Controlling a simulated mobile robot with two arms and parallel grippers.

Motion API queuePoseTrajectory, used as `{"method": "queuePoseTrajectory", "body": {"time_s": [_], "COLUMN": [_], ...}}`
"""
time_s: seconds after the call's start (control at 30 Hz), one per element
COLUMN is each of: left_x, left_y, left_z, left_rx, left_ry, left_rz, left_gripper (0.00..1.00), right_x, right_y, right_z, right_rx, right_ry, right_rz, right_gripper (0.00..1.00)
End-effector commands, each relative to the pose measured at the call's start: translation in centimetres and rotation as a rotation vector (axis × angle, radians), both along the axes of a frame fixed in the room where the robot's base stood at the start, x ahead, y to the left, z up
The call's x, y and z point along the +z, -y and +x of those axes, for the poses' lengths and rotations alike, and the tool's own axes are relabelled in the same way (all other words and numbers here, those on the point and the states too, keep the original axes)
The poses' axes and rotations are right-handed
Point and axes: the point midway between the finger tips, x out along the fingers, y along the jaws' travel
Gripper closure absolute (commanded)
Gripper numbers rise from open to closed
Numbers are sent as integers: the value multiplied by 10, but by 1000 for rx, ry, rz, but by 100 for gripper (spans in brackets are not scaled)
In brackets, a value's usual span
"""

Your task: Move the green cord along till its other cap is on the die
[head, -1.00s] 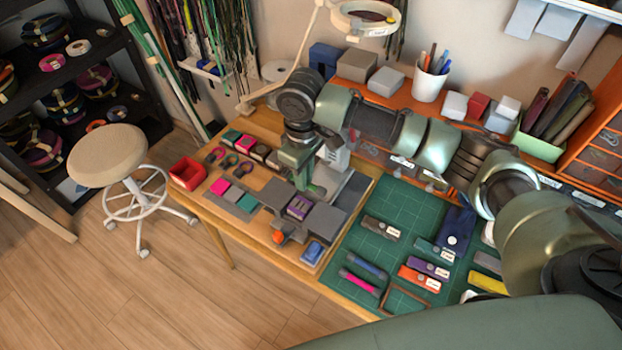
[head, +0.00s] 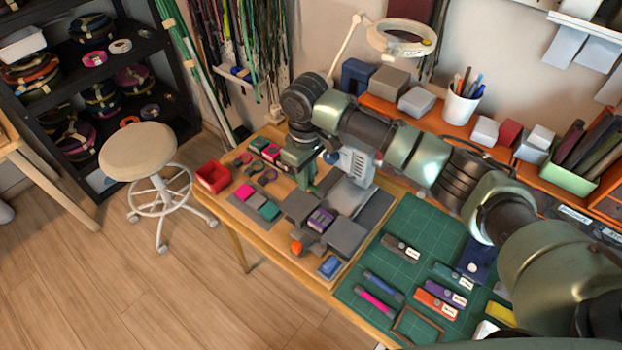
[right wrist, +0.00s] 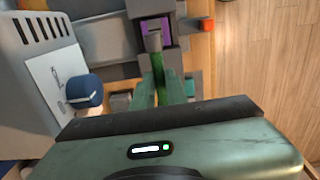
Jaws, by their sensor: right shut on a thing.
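The die is a block with a purple middle (head: 321,220) on the bench fixture; it also shows at the top of the right wrist view (right wrist: 155,28). The green cord (right wrist: 158,68) runs from my right gripper's fingers toward the die. A small grey piece (right wrist: 154,41) at the cord's end lies at the die; I take it for a cap. My right gripper (right wrist: 162,96) is shut on the green cord, and in the head view it points down behind the die (head: 309,186). The cord's other end is hidden. My left gripper is not in view.
A grey-white machine (head: 357,162) with a blue knob (right wrist: 84,91) stands close beside my right gripper. An orange knob (head: 296,247) and blue block (head: 329,266) sit at the front. A red bin (head: 213,177) is left. The green mat (head: 405,245) holds several tools.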

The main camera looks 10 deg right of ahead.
Motion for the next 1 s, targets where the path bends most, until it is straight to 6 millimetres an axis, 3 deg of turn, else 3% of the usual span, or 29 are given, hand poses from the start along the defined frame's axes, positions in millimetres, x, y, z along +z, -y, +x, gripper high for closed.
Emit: {"method": "queuePoseTrajectory", "body": {"time_s": [1.0], "left_x": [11], "left_y": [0], "left_z": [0], "left_rx": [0], "left_ry": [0], "left_rz": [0], "left_gripper": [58], "right_x": [1], "right_y": [0], "right_z": [0], "right_rx": [0], "right_ry": [-1], "right_rz": [-1], "right_gripper": [100]}}
